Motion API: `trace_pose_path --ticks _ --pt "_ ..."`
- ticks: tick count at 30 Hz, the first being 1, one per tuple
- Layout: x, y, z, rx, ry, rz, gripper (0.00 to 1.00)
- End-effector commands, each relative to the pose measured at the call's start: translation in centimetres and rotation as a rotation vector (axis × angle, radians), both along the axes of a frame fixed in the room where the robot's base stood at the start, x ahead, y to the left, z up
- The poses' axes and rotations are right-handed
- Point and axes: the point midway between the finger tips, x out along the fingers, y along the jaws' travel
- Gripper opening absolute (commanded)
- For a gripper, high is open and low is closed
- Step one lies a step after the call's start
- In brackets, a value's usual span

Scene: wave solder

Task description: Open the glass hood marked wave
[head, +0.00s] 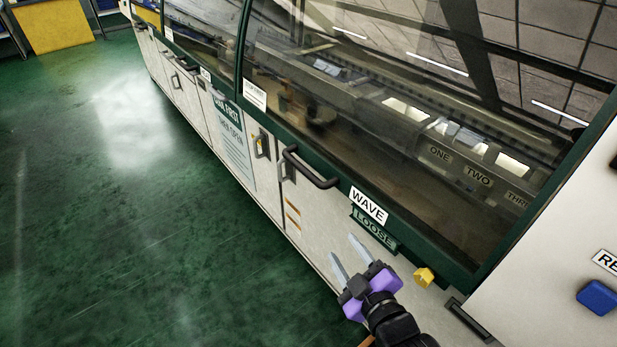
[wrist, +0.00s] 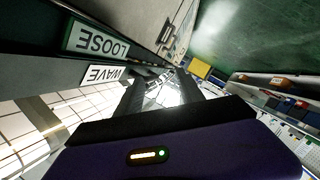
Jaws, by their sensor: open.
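The glass hood (head: 400,140) has a dark green lower frame bearing a white WAVE label (head: 368,205). It looks down on the cabinet. A dark bar handle (head: 312,169) is on the frame left of the label. A green LOOSE label (head: 374,231) sits just below WAVE. My gripper (head: 348,256) is open and empty, in front of the cabinet below the labels, apart from the handle. In the wrist view its fingers (wrist: 160,88) are spread, with the LOOSE label (wrist: 97,41) and WAVE label (wrist: 103,75) upside down at left.
A yellow knob (head: 424,277) juts out right of my gripper. A white panel with a blue button (head: 598,297) stands at right. A notice (head: 232,135) hangs on the cabinet front; another glass hood (head: 205,35) is farther left. The green floor (head: 130,200) is clear.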

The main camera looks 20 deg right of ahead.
Motion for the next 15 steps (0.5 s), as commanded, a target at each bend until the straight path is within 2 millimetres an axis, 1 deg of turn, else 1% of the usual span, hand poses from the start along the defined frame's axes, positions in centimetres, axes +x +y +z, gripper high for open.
trace_pose_path --ticks 1,3,6,9,10,12,15 --pt "2.8 0.1 0.8 -0.037 -0.014 0.006 0.45" --pt "5.9 0.1 1.8 -0.089 -0.019 0.014 0.45" --pt "9.6 0.3 3.3 -0.155 -0.022 0.026 0.45" --pt "12.1 0.5 4.7 -0.201 -0.023 0.034 0.45" --pt "12.7 0.6 5.0 -0.210 -0.024 0.036 0.45" --pt "13.6 0.6 5.3 -0.242 -0.014 0.042 0.45" --pt "14.4 0.6 5.5 -0.283 0.002 0.052 0.45"
